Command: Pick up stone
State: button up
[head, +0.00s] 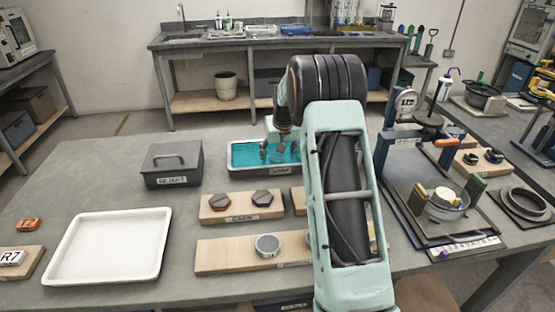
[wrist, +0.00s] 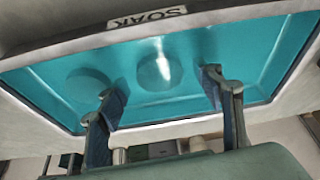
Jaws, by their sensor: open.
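The soak tray (head: 238,166) holds teal water and stands at the table's middle. In the wrist view its rim (wrist: 60,38) bears a SOAK label. Two round, flat shapes, possibly stones, lie under the water: one at the left (wrist: 90,84) and one near the middle (wrist: 155,72). My gripper (wrist: 162,90) is open and empty, its fingers at the near side of the tray, with the middle shape beyond and between them in the picture. In the head view my gripper (head: 278,152) is over the tray, and my arm hides part of the scene.
A grey lidded box (head: 172,168) stands left of the tray. A wooden board (head: 235,213) with dark hexagonal pieces and a longer board (head: 225,258) with a grey disc lie nearer. A white tray (head: 108,245) is at left. A framed stand (head: 425,215) is at right.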

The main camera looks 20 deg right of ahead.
jog(key=c, duration=1.2)
jog(key=shift+c, duration=0.3)
jog(key=shift+r, duration=0.15)
